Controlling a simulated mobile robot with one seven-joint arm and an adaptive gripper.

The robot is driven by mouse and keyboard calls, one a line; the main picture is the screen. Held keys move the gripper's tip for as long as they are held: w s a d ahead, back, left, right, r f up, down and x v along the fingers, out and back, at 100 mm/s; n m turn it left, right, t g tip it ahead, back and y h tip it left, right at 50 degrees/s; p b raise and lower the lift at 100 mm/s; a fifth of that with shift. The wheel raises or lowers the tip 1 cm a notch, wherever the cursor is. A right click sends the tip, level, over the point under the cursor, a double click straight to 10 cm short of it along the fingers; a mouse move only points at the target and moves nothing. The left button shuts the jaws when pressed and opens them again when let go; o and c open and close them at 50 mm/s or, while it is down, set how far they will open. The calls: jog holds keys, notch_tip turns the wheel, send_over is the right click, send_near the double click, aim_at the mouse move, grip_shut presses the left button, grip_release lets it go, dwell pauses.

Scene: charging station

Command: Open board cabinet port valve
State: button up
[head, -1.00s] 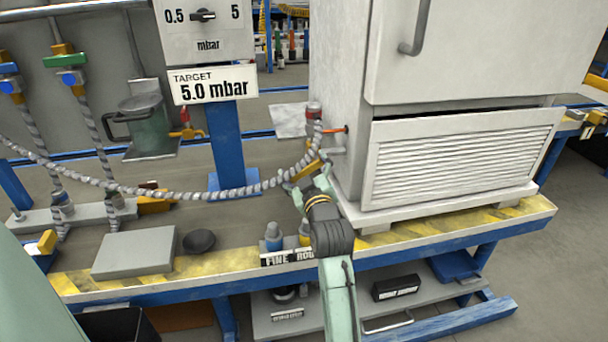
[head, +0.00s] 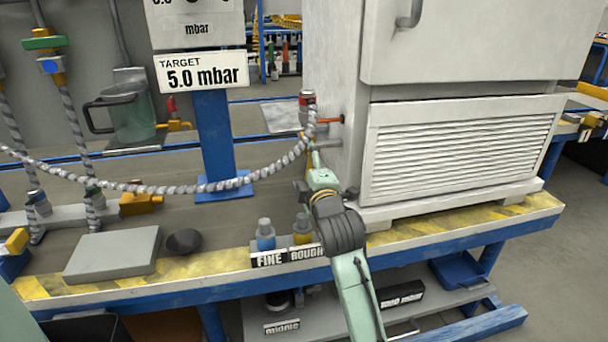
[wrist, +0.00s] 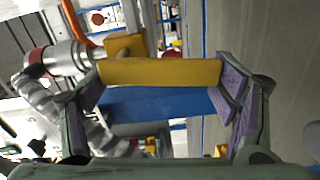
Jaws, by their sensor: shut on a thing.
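The pale board cabinet (head: 335,60) stands on the bench at the right. At its left side is the port valve fitting with a red collar (head: 307,97), and a grey corrugated hose (head: 255,176) runs from it to the left. In the wrist view the silver fitting (wrist: 62,57) joins the hose (wrist: 45,100), and the yellow valve handle (wrist: 160,72) spans between my fingers. My gripper (head: 312,148) is shut on this handle, beside the cabinet's lower left side; it also shows in the wrist view (wrist: 160,88). The arm hides part of the handle in the head view.
A blue post (head: 213,140) bears a "5.0 mbar" target sign (head: 203,70). A grey plate (head: 115,255) and a dark bowl (head: 184,241) lie at left.

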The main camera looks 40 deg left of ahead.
jog(key=shift+w+d+f+n+b, duration=0.2)
jog(key=shift+n+b, duration=0.35)
jog(key=shift+n, duration=0.25)
jog(key=o, duration=1.7)
jog(key=v, duration=1.2)
jog(key=shift+r, duration=0.15)
